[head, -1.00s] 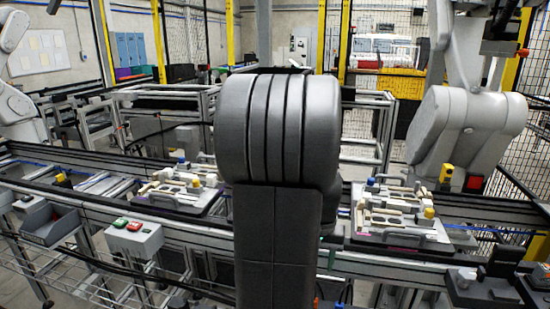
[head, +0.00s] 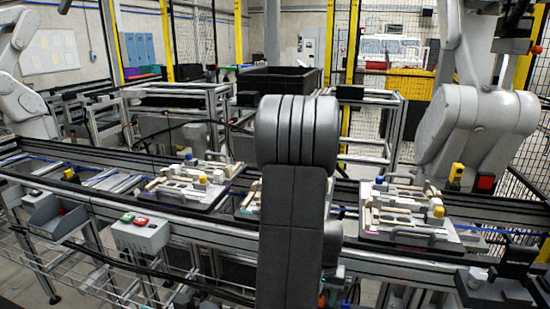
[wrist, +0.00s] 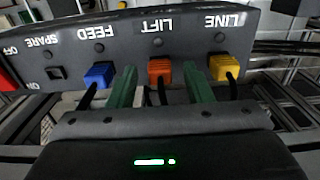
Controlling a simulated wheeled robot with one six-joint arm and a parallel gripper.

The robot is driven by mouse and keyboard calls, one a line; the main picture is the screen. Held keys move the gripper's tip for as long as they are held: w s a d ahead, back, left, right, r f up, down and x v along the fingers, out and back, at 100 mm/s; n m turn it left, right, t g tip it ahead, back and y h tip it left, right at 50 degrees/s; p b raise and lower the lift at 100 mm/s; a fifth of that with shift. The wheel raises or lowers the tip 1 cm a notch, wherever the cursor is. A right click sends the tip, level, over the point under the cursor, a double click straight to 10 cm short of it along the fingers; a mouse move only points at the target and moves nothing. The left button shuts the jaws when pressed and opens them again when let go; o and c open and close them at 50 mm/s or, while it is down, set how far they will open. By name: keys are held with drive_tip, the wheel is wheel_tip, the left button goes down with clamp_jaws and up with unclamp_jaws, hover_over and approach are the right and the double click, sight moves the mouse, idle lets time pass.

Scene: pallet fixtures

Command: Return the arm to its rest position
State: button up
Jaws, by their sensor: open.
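My gripper (wrist: 161,88) shows in the wrist view with two green fingers apart. Nothing is seen clamped between them. Beyond the fingers is a dark panel (wrist: 135,30) with upside-down labels SPARE, FEED, LIFT and LINE. An orange plug (wrist: 160,73) under LIFT appears between the fingers in the picture; I cannot tell whether they touch it. A blue plug (wrist: 99,75) is under FEED and a yellow plug (wrist: 225,69) under LINE. In the head view my arm stands in the middle, and its own links hide my gripper.
A conveyor crosses the head view with pallet fixtures, one left (head: 190,185) and one right (head: 410,212) of my arm. A control box (head: 141,232) with green and red buttons is at front left. Other robot arms stand left (head: 18,90) and right (head: 475,120). Black cables hang from the plugs.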

drive_tip(key=shift+r, duration=0.25)
wheel_tip(320, 180, up, 14)
drive_tip(key=p, duration=0.2)
wheel_tip(320, 180, down, 14)
drive_tip(key=shift+f+b, duration=0.1)
drive_tip(key=shift+b, duration=1)
wheel_tip(320, 180, up, 7)
drive_tip(key=p, duration=0.6)
